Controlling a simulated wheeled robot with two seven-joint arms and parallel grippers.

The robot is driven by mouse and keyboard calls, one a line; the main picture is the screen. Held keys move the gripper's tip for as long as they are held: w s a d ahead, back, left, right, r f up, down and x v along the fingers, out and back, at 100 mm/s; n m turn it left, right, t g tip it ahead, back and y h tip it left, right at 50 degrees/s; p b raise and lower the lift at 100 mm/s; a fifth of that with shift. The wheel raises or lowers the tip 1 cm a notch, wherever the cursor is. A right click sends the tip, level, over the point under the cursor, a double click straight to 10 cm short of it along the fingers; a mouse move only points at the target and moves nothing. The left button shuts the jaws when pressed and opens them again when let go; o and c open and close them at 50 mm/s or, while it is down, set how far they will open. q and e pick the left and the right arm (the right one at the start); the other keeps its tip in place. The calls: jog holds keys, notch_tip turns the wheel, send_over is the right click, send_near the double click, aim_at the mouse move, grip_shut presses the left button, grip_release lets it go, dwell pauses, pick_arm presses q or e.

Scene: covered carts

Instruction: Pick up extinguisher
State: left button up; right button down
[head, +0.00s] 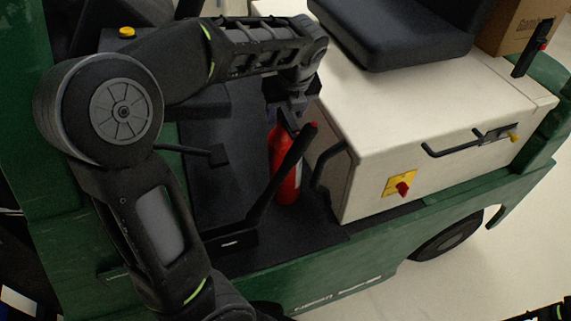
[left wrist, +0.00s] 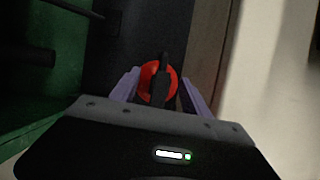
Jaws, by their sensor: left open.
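The red extinguisher (head: 286,165) stands upright on the dark floor of the green cart, beside the white seat box. A black lever crosses in front of it in the head view. My left gripper (head: 288,118) is above its top, pointing down, open. In the left wrist view the extinguisher (left wrist: 158,82) shows from above as a red round body with a black handle on top. It lies between the two open fingers of the left gripper (left wrist: 160,92). I cannot tell whether the fingers touch it. My right gripper is not in view.
The white seat box (head: 400,120) with a black seat (head: 400,30) stands close on the right of the extinguisher. A black lever (head: 282,172) rises close in front. A pedal (head: 218,155) is on the left. A cardboard box (head: 515,25) sits at the back right.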

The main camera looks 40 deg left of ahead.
pick_arm(q)
jog(key=shift+c, duration=0.2)
dwell(0.3)
grip_shut()
dwell(0.3)
dwell(0.7)
jog(key=shift+w+r, duration=0.1)
jog(key=shift+r, duration=0.05)
